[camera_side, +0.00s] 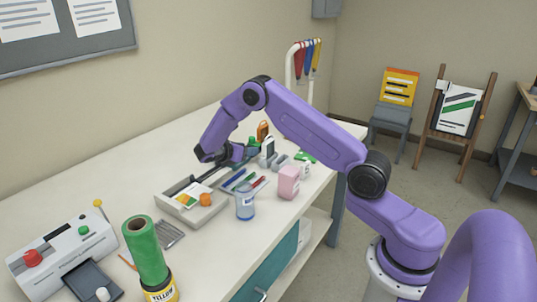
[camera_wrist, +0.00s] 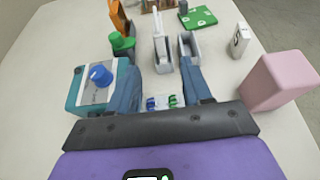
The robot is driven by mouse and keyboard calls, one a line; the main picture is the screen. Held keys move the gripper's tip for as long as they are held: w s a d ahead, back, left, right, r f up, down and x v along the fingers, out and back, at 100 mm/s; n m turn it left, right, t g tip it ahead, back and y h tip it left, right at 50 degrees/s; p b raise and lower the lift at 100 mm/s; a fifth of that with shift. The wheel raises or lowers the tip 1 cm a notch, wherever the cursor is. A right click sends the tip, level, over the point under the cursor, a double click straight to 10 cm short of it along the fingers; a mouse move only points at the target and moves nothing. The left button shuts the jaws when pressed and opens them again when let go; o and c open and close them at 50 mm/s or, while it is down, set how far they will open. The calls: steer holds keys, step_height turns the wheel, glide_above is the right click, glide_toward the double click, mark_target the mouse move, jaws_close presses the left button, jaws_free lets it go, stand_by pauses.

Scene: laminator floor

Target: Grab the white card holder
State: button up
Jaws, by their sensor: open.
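A small white upright block with a dark mark on its face (camera_wrist: 239,40) stands at the back right in the wrist view. It looks like the white card holder, though I cannot be sure. In the side view a small white piece (camera_side: 306,170) beside the pink box seems to be the same thing. My gripper (camera_wrist: 162,70) is open, its two blue-grey fingers apart. The white block is outside the fingers, ahead and to the right. In the side view my gripper (camera_side: 240,154) is low over the bench; its fingertips are partly hidden among the objects.
A pink box (camera_wrist: 282,82) is right of my gripper. A teal box with a blue knob (camera_wrist: 100,84) is by the left finger. Grey holders (camera_wrist: 189,46) stand ahead. A green patterned piece (camera_wrist: 198,17) lies behind. A grey paper trimmer (camera_side: 206,215) is nearby.

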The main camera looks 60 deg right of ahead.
glide_toward(271, 146)
steer(key=x, duration=0.5)
steer(key=shift+w+d+f, duration=0.1)
steer(key=shift+w+f, duration=0.25)
steer(key=shift+f, duration=0.05)
steer(key=shift+r+x, duration=0.15)
steer(key=shift+x, duration=1.3)
steer(key=shift+r+x, duration=0.1)
steer(key=shift+x, duration=1.4)
steer(key=shift+w+d, duration=0.1)
jaws_close()
